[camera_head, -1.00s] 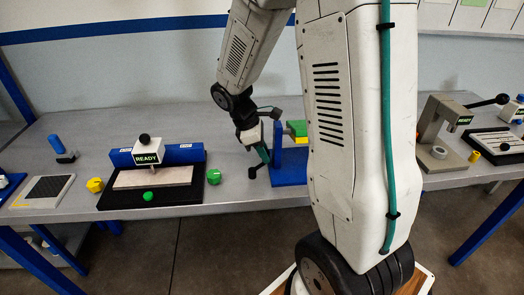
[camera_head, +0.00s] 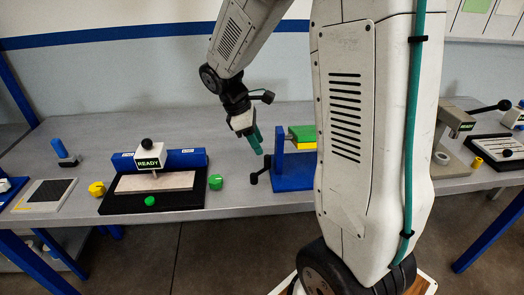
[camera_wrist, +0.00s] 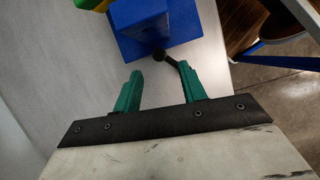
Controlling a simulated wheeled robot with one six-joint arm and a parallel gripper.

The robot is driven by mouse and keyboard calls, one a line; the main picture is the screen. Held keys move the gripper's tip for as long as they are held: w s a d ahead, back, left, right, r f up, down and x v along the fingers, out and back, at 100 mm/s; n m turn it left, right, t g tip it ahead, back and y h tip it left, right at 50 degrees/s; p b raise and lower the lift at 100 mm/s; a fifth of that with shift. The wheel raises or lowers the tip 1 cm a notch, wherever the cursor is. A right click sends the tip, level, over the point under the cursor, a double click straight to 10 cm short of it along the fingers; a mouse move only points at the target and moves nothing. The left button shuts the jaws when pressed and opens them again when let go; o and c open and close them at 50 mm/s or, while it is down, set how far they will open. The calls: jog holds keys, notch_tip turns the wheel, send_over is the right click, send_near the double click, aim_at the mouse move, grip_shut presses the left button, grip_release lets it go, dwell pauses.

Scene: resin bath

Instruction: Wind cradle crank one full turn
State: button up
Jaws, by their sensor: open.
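The blue cradle stand (camera_head: 291,178) stands near the table's front edge, with a green and yellow block (camera_head: 303,136) at its top. Its black crank (camera_head: 255,178) sticks out on the left side, with its end low. My gripper (camera_head: 257,144) is open and empty, just above and left of the crank. In the wrist view the two green fingers (camera_wrist: 160,69) are apart, and the crank's dark knob (camera_wrist: 158,54) appears between and beyond their tips. The blue stand (camera_wrist: 150,22) shows behind it. I cannot tell whether a finger touches the crank.
A black-based press (camera_head: 120,202) marked READY stands left, with a green knob (camera_head: 215,182) on its right and a yellow one (camera_head: 97,188) on its left. A beige press (camera_head: 455,135) stands right. My arm hides the table behind it.

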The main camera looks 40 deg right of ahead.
jog(key=shift+w+a+r, duration=0.2)
jog(key=shift+r, duration=0.4)
jog(key=shift+c, duration=0.2)
